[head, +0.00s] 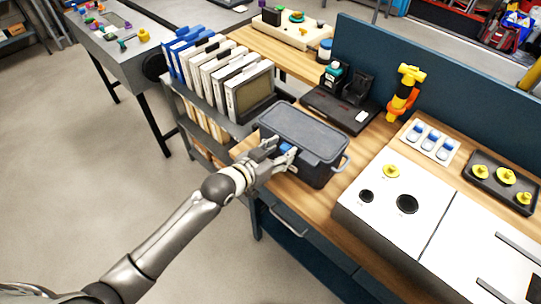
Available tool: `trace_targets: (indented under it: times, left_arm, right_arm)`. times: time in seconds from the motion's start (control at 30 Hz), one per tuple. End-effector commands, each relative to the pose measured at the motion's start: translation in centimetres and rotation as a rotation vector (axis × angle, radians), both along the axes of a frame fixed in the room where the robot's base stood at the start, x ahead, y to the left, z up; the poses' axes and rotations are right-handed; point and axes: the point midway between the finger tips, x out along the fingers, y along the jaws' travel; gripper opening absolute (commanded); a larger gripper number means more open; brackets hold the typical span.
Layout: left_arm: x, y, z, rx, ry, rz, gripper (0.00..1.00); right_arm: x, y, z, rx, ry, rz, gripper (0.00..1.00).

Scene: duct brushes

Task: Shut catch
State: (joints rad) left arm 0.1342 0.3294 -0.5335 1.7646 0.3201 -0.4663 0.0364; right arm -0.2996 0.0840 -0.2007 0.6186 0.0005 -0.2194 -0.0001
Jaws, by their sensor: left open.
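A dark grey lidded case (306,130) stands on the wooden bench top (322,205), its lid lying down over it. A blue catch (288,148) shows on the case's front, partly hidden by my gripper; I cannot tell whether it is fastened. My left gripper (283,153) is open at the case's front, its fingers close around or beside the blue catch. Whether they touch it is not clear. A light blue-grey handle or clip (343,163) shows on the case's right side. My right gripper is not in view.
Binders (222,75) stand left of the case. Behind it are a black tray (340,108) and a yellow-and-black tool (404,92). A white panel box (385,200) with holes stands to the right, near a tray of yellow pieces (499,180). The floor at left is clear.

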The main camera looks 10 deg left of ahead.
Motion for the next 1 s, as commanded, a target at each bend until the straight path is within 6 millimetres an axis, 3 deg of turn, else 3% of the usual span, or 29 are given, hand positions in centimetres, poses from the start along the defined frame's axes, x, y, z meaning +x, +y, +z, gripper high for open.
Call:
trace_targets:
  times: [0.6, 1.0]
  left_arm:
    - [-8.2, 5.1, 3.2, 0.002, 0.002, 0.0, 0.45]
    - [-9.4, 5.8, 3.8, 0.0, 0.0, 0.0, 0.45]
  right_arm:
    - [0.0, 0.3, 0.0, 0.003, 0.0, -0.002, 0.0]
    - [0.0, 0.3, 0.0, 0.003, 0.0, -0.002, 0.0]
